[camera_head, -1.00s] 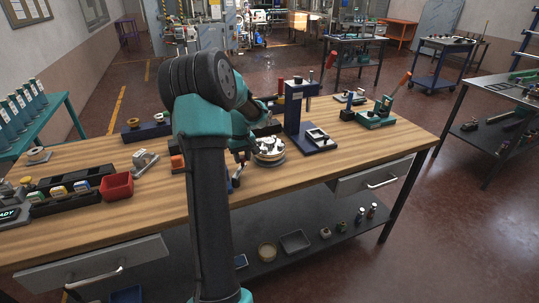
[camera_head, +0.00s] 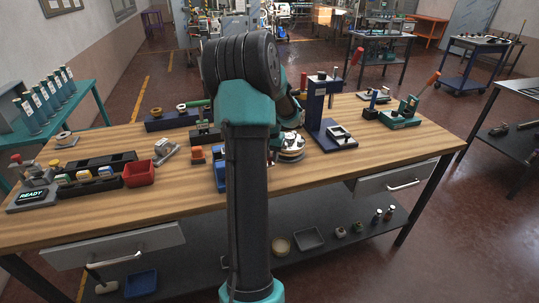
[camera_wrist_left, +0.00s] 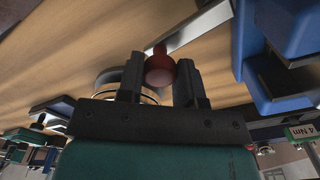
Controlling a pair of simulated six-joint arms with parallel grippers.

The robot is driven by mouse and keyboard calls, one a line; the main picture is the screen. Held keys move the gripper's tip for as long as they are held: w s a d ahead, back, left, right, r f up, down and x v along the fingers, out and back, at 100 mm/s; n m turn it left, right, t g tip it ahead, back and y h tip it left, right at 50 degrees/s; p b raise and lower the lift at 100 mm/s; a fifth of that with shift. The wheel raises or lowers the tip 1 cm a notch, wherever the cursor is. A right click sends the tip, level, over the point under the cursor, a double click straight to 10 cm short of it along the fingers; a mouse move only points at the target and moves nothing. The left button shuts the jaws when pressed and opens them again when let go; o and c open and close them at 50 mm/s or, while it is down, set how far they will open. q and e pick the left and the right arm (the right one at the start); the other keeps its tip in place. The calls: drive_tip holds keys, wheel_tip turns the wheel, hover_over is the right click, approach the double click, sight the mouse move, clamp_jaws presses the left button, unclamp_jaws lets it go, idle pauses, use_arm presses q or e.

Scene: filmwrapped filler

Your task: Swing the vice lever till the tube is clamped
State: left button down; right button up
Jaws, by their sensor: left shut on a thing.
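In the left wrist view my left gripper (camera_wrist_left: 160,82) is shut on a red ball knob (camera_wrist_left: 160,68), one finger on each side. A pale metal bar, the vice lever (camera_wrist_left: 195,27), runs from the knob to the upper right, towards a blue body that appears to be the vice (camera_wrist_left: 280,35). In the head view a blue body (camera_head: 219,170), likely the vice, shows partly left of my left arm. My arm hides the rest of it, the lever and most of my left gripper (camera_head: 273,156). I cannot make out the tube. My right gripper is out of view.
A round pale fixture (camera_head: 291,148) and a dark blue press stand (camera_head: 316,105) are right of my arm. An orange-topped piece (camera_head: 197,153) stands left of the vice. A red bin (camera_head: 139,174) and black trays (camera_head: 94,180) lie further left. The bench front is clear.

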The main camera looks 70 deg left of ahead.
use_arm(q)
drive_tip(key=shift+d, duration=0.3)
drive_tip(key=c, duration=0.8)
unclamp_jaws()
drive_tip(key=shift+w, duration=0.15)
drive_tip(key=shift+a+r, duration=0.1)
drive_tip(key=shift+r, duration=0.6)
wheel_tip(320, 180, up, 16)
